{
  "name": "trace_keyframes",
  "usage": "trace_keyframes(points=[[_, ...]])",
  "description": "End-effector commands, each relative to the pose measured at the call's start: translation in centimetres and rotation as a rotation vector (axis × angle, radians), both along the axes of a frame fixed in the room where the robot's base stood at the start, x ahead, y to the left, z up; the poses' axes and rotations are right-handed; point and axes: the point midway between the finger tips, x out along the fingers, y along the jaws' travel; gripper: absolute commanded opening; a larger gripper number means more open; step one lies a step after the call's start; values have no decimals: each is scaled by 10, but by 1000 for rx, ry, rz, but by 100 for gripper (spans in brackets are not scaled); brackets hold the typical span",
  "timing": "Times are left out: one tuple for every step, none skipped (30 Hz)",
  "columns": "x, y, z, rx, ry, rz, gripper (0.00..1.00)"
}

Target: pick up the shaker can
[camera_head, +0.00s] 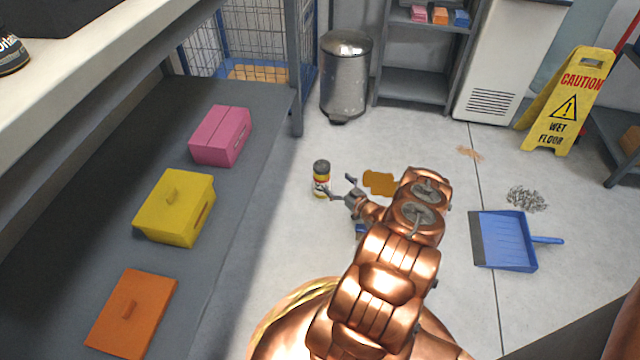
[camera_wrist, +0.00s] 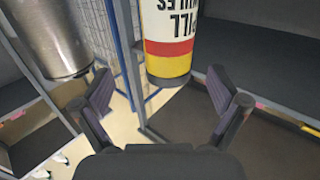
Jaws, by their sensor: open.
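The shaker can (camera_head: 321,179) has a dark lid and a yellow, red and white label. In the head view it shows upright just to the left of my gripper (camera_head: 342,189). In the wrist view the can (camera_wrist: 168,42) appears upside down, in line with the gap between the fingers and beyond the fingertips. My gripper (camera_wrist: 166,94) is open and empty, with one finger on each side of that gap. The can's far end is cut off by the wrist view's top edge.
A grey shelf (camera_head: 225,185) at left carries pink (camera_head: 220,136), yellow (camera_head: 175,207) and orange (camera_head: 131,313) boxes. A metal bin (camera_head: 345,80) stands behind.

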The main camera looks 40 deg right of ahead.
Motion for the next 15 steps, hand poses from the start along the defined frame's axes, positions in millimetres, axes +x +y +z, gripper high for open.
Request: trace_keyframes(points=[[-2, 2, -5, 4, -11, -1, 97], [-3, 2, -5, 5, -17, -1, 97], [-3, 3, -5, 6, -24, -1, 97], [-3, 3, -6, 6, -27, 0, 97], [-2, 3, -6, 6, -29, 0, 97], [0, 3, -6, 6, -30, 0, 97], [3, 3, -6, 4, -30, 0, 97], [5, 2, -6, 5, -29, 0, 97], [9, 2, -6, 5, -29, 0, 97], [12, 2, -7, 4, -28, 0, 97], [15, 2, -6, 4, -28, 1, 97], [19, 2, -6, 4, -27, 0, 97], [21, 2, -6, 5, -27, 0, 97], [22, 2, -6, 5, -27, 0, 97], [24, 2, -6, 5, -27, 0, 97]])
